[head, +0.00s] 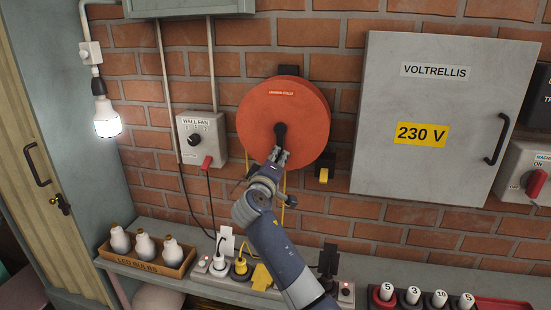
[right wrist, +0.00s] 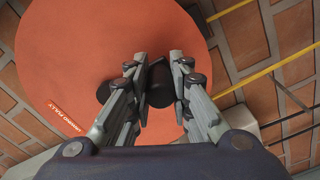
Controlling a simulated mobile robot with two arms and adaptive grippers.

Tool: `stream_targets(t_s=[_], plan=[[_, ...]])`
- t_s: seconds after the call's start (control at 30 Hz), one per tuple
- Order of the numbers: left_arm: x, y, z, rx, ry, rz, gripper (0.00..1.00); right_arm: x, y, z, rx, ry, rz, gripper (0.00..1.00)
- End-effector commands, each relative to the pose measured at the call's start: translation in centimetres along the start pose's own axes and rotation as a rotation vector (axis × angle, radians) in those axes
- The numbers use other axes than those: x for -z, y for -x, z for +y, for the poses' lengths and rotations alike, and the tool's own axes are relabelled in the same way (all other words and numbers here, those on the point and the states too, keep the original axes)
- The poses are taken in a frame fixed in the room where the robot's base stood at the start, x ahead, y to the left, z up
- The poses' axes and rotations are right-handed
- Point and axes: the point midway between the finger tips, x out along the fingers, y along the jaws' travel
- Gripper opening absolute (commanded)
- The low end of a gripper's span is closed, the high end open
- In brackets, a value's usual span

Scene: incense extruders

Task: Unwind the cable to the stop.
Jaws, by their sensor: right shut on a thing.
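The orange cable reel (head: 310,105) is mounted on the brick wall and fills much of the right wrist view (right wrist: 80,60). A small label is on its face. Its black crank handle (head: 281,132) points toward me; it also shows in the right wrist view (right wrist: 161,84). My right gripper (head: 280,157) is shut on the handle, with one finger on each side (right wrist: 158,92). The yellow cable (head: 284,182) hangs below the reel, partly hidden by my gripper and arm. A yellow block on a black mount (head: 323,175) sits at the reel's lower right. My left gripper is not in view.
A grey cabinet marked 230 V (head: 450,110) is right of the reel. A wall fan switch box (head: 201,140) is left. Below, a shelf holds a bulb crate (head: 145,262), a power strip with plugs (head: 240,268) and numbered fuses (head: 440,299). A lit bulb (head: 106,120) hangs at left.

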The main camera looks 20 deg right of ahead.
Motion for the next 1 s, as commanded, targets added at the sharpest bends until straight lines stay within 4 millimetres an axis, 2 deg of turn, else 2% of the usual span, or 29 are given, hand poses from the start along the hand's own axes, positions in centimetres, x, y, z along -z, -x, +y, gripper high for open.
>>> stream_targets(t_s=[0.27, 0.3, 0.4, 0.77, 0.87, 1.0], plan=[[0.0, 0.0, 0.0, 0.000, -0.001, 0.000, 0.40, -0.1, 0.0, 0.0, 0.000, 0.002, -0.001, 0.00], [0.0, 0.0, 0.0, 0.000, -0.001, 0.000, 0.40, -0.1, 0.0, 0.0, 0.000, 0.002, -0.001, 0.21], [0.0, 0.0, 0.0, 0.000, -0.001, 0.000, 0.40, -0.1, 0.0, 0.0, 0.000, 0.001, -0.001, 0.41], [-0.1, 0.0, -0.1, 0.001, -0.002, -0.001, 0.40, 0.0, 0.2, 0.0, 0.000, 0.000, 0.000, 0.41], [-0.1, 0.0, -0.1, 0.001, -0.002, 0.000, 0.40, 0.0, 0.9, -0.1, 0.001, 0.000, 0.001, 0.41], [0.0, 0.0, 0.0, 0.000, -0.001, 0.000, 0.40, 0.1, 2.9, -0.1, 0.002, -0.002, 0.002, 0.41]])
